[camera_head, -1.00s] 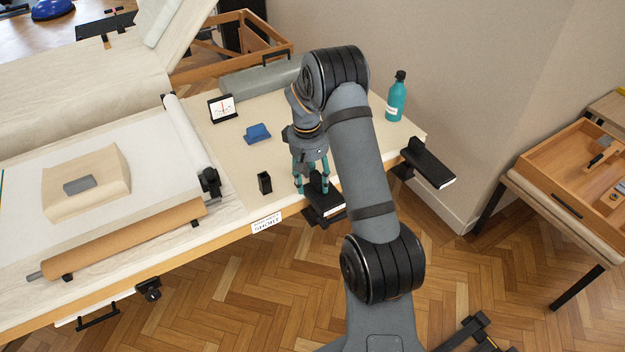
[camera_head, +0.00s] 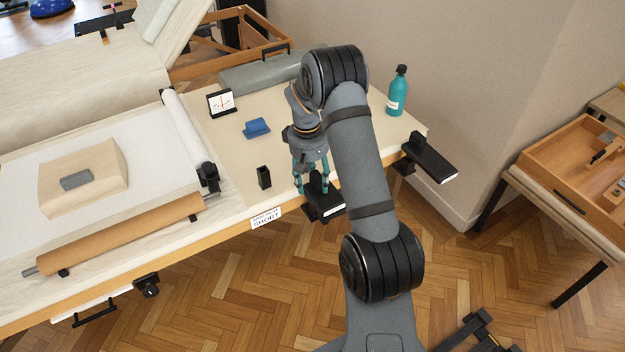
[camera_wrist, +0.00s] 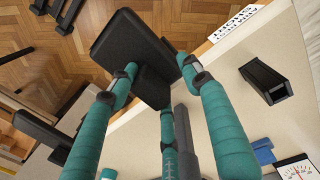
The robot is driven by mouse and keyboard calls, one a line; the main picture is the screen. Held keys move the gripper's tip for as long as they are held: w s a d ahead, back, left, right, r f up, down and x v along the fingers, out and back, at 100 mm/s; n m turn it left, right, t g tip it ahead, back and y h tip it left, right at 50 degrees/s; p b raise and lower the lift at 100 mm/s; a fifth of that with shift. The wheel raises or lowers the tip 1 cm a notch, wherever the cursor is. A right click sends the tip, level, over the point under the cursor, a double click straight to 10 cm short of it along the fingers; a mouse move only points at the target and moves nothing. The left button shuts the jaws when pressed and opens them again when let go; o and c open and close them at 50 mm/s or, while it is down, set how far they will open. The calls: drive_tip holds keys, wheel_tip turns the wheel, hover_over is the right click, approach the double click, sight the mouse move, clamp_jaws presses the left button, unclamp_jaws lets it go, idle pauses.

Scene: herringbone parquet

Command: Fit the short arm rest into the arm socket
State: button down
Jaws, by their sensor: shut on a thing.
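The short arm rest (camera_head: 328,209), a black pad with a pale end face, is at the table's front edge. In the wrist view its broad pad (camera_wrist: 122,42) extends out over the floor. My gripper (camera_head: 311,188), with teal fingers, is shut on the black block (camera_wrist: 153,88) at the pad's inner end; the fingers partly hide it. A small upright black hollow holder (camera_head: 264,178), possibly the arm socket, stands on the tabletop left of my gripper, apart from it. It also shows in the wrist view (camera_wrist: 266,80). I cannot tell what lies under the arm rest.
A similar black arm rest (camera_head: 430,160) juts from the table's right corner. A teal bottle (camera_head: 397,92), blue block (camera_head: 256,128), dial gauge (camera_head: 221,103) and grey roll (camera_head: 262,76) stand on the table. A white label (camera_head: 265,218) is on the front edge.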

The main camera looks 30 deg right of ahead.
drive_tip(key=shift+f, duration=0.15)
drive_tip(key=c, duration=0.8)
unclamp_jaws()
drive_tip(key=shift+o, duration=0.2)
wheel_tip(320, 180, up, 12)
drive_tip(key=shift+a, duration=0.45)
drive_tip(key=f, duration=0.8)
drive_tip(key=d+f, duration=0.1)
drive_tip(key=f, duration=0.3)
drive_tip(key=shift+r+p, duration=0.4)
drive_tip(key=shift+r, duration=0.15)
